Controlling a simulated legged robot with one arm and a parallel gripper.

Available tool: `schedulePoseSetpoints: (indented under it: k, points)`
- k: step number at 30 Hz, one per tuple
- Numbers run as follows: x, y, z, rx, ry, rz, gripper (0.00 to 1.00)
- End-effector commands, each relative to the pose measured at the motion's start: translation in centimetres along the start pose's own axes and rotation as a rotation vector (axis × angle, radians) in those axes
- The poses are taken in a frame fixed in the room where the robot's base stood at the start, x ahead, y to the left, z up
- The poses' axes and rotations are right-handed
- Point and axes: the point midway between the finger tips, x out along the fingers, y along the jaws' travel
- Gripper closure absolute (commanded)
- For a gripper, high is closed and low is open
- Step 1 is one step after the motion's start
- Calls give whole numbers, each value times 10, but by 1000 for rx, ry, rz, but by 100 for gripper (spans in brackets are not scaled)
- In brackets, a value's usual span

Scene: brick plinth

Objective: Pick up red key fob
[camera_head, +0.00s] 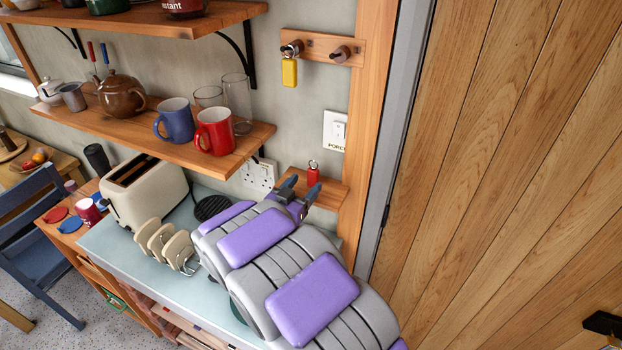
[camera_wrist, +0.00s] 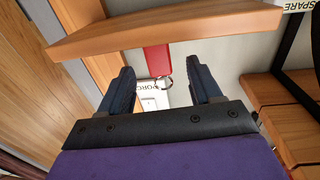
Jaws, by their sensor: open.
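The red key fob (camera_head: 313,175) stands upright on a small wooden shelf (camera_head: 330,192) on the wall, its metal ring at the top. In the wrist view, which appears upside down, the red fob (camera_wrist: 157,60) shows against the shelf (camera_wrist: 190,28) with its ring pointing down the picture. My gripper (camera_head: 298,193) is open and just left of the fob in the head view. In the wrist view my gripper (camera_wrist: 165,82) has its two dark fingers spread, with the fob between and beyond the tips. No contact shows.
A yellow key fob (camera_head: 289,72) hangs on a peg rail above. A light switch (camera_head: 335,130) and a socket (camera_head: 258,174) are on the wall nearby. A mug shelf (camera_head: 180,148) overhangs the toaster (camera_head: 145,190) and toast rack (camera_head: 167,245). A wooden door (camera_head: 500,170) is right.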

Motion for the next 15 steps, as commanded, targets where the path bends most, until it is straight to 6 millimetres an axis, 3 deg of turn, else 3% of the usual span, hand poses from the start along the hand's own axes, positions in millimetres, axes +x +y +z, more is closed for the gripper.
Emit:
schedulePoseSetpoints:
  k: [15]
  points:
    - [49, -3, 1, -2, 2, 0, 36]
